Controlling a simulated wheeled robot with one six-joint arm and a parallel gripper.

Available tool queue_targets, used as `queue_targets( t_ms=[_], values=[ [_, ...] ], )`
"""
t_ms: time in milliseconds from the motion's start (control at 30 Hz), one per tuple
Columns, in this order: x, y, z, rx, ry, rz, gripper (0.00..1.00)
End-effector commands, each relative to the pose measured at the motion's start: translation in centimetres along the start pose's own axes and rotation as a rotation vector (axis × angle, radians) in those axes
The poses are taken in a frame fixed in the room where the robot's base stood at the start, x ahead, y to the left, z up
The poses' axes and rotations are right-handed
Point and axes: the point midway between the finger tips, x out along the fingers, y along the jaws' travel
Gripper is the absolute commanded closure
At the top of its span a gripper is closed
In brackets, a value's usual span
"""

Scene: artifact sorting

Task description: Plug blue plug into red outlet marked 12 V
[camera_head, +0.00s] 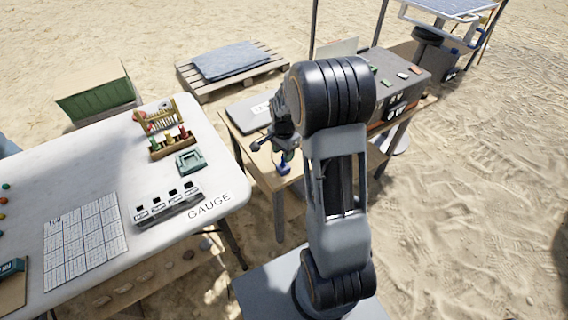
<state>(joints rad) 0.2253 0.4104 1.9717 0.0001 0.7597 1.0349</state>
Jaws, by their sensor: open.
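A small blue object (284,168), probably the blue plug, is at the front of the wooden table (262,178), just below my gripper. My gripper (274,149) is open and points down over this table. I cannot tell whether its fingers touch the blue object. A dark grey box (412,88) stands on the right part of the same table, with white markings and dark openings on its front. My arm hides its left part. No red outlet or 12 V mark can be read on it.
A grey flat case (250,112) lies behind my gripper. A white table (120,185) at the left holds a gauge block (168,204), a green device (190,161), small racks and a grid sheet (84,240). A pallet (215,88) lies on the sand behind.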

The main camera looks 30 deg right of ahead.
Motion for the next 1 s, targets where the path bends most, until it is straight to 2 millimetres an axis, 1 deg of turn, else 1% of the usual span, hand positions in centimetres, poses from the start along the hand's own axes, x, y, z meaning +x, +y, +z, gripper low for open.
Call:
queue_targets(
  t_ms=[33,100,300,400,633,1000],
  values=[
    [0.9,0.1,0.2,-0.001,-0.001,0.002,0.54],
    [1.9,0.1,0.3,-0.001,-0.002,0.003,0.54],
    [4.0,0.1,0.4,0.0,0.0,0.001,0.54],
    [4.3,0.1,0.3,0.0,0.001,0.001,0.54],
    [4.3,0.1,0.3,0.0,0.002,0.0,0.54],
    [4.3,0.1,0.3,0.0,0.002,0.0,0.89]
  ],
)
